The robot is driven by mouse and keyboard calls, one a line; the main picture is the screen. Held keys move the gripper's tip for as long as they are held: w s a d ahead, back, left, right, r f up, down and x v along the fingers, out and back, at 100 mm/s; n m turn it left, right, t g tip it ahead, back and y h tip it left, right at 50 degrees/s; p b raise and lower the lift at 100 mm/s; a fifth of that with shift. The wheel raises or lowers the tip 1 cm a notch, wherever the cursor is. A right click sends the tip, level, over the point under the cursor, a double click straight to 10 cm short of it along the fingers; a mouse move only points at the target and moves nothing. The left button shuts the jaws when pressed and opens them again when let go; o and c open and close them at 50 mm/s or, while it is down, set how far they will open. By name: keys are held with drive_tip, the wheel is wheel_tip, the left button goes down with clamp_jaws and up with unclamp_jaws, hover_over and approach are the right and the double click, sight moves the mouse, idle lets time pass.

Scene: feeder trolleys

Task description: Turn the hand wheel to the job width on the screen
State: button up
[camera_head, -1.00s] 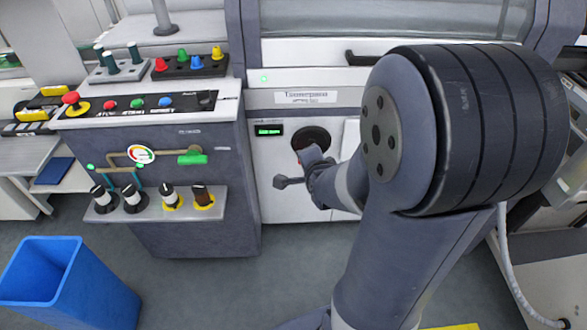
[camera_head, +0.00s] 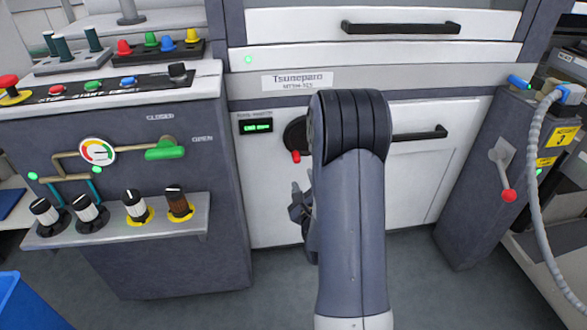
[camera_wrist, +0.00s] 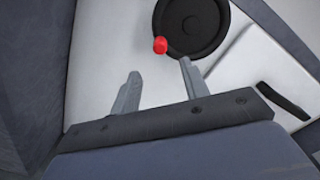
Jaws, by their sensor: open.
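The hand wheel (camera_head: 297,134) is a dark disc on the white machine front, partly hidden by my arm in the head view. Its red knob (camera_head: 295,156) sits at the lower rim. In the wrist view the wheel (camera_wrist: 192,22) is at the top, with the red knob (camera_wrist: 160,45) at its lower left. The screen (camera_head: 256,126), left of the wheel, shows green text too small to read surely. My gripper (camera_wrist: 159,68) is open and empty; the knob appears just beyond the gap between its fingers. In the head view my gripper (camera_head: 297,190) is below the wheel, partly hidden.
A control cabinet (camera_head: 170,255) with knobs and a green-handled valve (camera_head: 165,150) stands left. A drawer handle (camera_head: 420,134) is right of the wheel. A red-tipped lever (camera_head: 507,180) and grey hose (camera_head: 535,210) are farther right. A blue bin (camera_head: 18,300) stands lower left.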

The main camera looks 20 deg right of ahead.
sight(298, 162)
drive_tip(key=b+x, duration=0.1)
drive_tip(key=x, duration=0.9)
drive_tip(key=shift+w, duration=0.35)
drive_tip(key=shift+c, duration=0.2)
clamp_jaws()
